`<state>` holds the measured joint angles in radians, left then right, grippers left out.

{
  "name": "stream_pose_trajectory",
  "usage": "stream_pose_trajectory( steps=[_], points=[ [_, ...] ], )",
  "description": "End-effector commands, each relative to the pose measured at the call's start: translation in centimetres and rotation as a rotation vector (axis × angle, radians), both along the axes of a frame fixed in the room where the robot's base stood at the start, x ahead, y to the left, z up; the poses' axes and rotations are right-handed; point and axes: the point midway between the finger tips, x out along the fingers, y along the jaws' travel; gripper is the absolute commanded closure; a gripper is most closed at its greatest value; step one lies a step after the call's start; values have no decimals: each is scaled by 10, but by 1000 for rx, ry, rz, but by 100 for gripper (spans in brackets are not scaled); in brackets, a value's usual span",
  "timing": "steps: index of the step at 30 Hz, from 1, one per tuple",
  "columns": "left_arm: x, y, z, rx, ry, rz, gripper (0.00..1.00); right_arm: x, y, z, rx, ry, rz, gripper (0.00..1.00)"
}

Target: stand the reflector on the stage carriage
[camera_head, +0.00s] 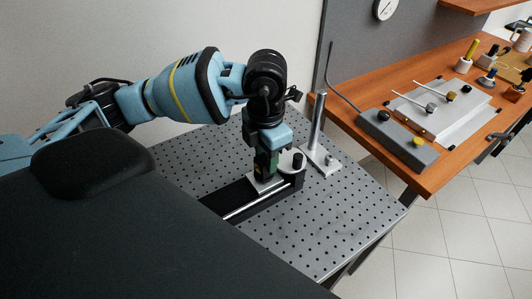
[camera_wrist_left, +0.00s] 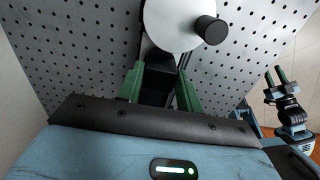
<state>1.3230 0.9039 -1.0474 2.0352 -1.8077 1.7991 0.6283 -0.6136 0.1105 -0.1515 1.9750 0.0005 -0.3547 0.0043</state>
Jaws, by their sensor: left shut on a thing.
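My left gripper (camera_head: 267,172) points down over the stage and is shut on the reflector. In the left wrist view a dark block, the reflector (camera_wrist_left: 158,88), sits between the green fingers (camera_wrist_left: 161,88). Its lower end is close above or on the pale stage carriage (camera_head: 254,186); I cannot tell whether they touch. The fingers hide most of the reflector in the head view. The carriage is on the black stage rail (camera_head: 236,207). My right gripper (camera_wrist_left: 276,76) shows small at the right of the left wrist view, with its fingers apart and empty.
A pale handwheel with a black knob (camera_head: 298,160) is at the stage's far end, close to my left gripper. A metal post (camera_head: 317,122) stands behind it. The perforated table (camera_head: 335,215) is clear in front and right. A wooden bench (camera_head: 440,170) with instruments stands right.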

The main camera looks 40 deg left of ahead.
Motion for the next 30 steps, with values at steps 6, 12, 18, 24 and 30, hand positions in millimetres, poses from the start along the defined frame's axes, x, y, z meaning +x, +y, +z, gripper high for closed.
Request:
stream_pose_trajectory(
  steps=[6,12,18,24,30],
  points=[
    [0,0,-2,0,0,0,100,-1,0,-1,0,2,-1,64],
    [0,0,-4,0,0,0,100,-2,-1,-2,-2,5,2,64],
    [0,0,-7,0,0,0,63,-3,-3,-3,-7,6,8,64],
    [0,0,-6,0,0,0,39,-3,-4,-3,-10,6,11,64],
    [0,0,-6,0,0,0,39,-3,-3,-3,-10,6,11,64]
  ],
)
